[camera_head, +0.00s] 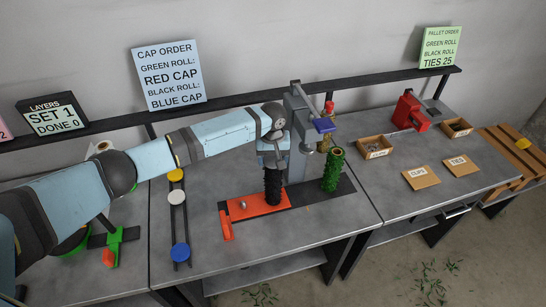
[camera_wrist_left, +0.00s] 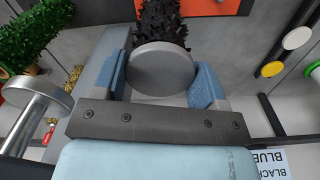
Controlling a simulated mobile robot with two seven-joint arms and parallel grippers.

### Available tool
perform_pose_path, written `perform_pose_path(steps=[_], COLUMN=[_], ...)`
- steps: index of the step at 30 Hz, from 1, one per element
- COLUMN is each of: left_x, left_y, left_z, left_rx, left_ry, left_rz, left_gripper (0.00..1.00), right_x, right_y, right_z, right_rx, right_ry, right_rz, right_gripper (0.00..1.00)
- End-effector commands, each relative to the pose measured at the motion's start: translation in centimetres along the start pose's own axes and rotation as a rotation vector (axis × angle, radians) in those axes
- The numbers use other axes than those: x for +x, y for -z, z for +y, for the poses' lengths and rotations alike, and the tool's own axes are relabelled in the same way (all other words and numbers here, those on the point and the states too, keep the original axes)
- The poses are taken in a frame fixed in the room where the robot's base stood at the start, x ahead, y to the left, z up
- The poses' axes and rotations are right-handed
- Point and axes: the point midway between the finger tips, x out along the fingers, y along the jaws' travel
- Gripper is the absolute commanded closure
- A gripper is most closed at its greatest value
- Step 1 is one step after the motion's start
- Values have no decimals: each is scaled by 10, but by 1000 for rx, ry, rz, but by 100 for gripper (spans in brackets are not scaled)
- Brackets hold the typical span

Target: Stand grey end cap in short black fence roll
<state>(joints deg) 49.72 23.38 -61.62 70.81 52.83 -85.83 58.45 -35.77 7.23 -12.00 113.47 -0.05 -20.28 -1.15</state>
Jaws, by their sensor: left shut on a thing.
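The short black fence roll (camera_head: 272,187) stands upright at the back edge of the orange-red plate, and its bristly side shows in the left wrist view (camera_wrist_left: 162,22). The grey end cap (camera_wrist_left: 163,68) is a round disc between my left gripper's fingers. My left gripper (camera_head: 272,160) points down over the top of the black roll and is shut on the cap; the blue fingers (camera_wrist_left: 163,82) lie on both sides of it. The cap is at the roll's top end; how far it sits in the roll is hidden. My right gripper is not in view.
A green roll (camera_head: 333,170) stands to the right, near the grey press column (camera_head: 299,130). A rack with yellow (camera_head: 176,175), white (camera_head: 177,197) and blue (camera_head: 180,252) caps lies left. A metal disc on a shaft (camera_wrist_left: 38,98) is close beside my left gripper.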

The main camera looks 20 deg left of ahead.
Motion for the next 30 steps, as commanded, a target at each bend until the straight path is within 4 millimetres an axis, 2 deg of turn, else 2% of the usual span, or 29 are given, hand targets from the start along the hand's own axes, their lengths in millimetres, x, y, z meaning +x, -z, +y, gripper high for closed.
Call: perform_pose_path(steps=[4, 5, 8, 18, 20, 23, 30], left_x=[4, 3, 3, 3, -2, -16, -72], left_y=[0, 0, 0, 0, 0, 0, 0], left_z=[0, 0, 0, 0, 0, 0, 1], left_rx=[0, 0, 0, 1, 1, 2, 1], left_ry=[0, 0, 0, 0, -1, -1, -3], left_rz=[0, 0, 0, 0, 1, 1, 2], left_gripper=[56, 27, 4, 4, 4, 4, 4], right_x=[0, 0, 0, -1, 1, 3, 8], right_y=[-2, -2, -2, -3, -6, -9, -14], right_z=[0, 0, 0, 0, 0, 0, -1], right_rx=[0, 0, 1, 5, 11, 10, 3], right_ry=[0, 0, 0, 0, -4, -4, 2], right_rz=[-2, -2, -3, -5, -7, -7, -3], right_gripper=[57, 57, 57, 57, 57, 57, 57])
